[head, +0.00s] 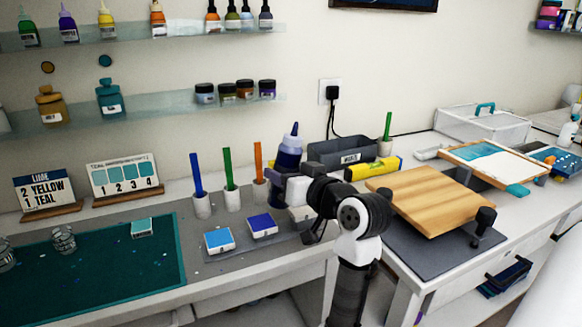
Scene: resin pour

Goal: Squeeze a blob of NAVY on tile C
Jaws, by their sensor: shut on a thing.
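Below and left are a tile with a light blue top (218,239) and a tile with a deep blue top (262,224). A pale tile (301,213) shows partly behind my arm, to the right of these two; its top is mostly hidden. I cannot read letters on the tiles or the bottle's label.
Blue, green and orange sticks in white holders (202,205) stand behind the tiles. A grey bin (342,152), a yellow level (373,169) and a wooden board (430,201) are to the right. A teal mat (100,270) with small cups lies left.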

